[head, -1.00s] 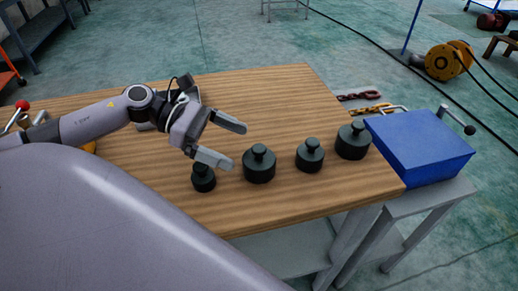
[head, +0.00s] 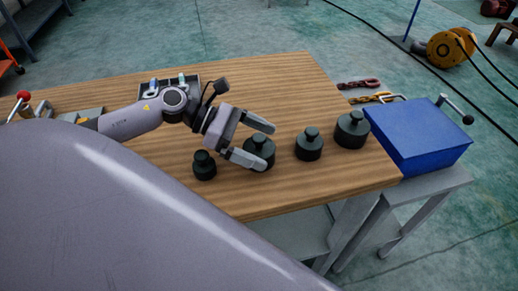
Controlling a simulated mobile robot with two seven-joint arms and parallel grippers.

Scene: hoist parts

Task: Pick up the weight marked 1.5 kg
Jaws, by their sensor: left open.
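Several dark knobbed weights stand upright in a slanting row on the wooden table; no markings are readable, so I cannot tell which is 1.5 kg. The leftmost weight (head: 204,166) is the smallest. The second weight (head: 261,147) is partly hidden by my left gripper (head: 267,146), which is open with its fingers reaching around or over it; I cannot tell whether they touch it. The third weight (head: 309,145) and the rightmost weight (head: 352,130) stand clear to the right. My right gripper is not in view.
The wooden table (head: 270,85) is bare behind the weights. A small tray (head: 185,84) with items lies behind my left arm. Chains (head: 370,97) lie at the right edge. A blue box (head: 418,138) with a handle stands beside the table on the right.

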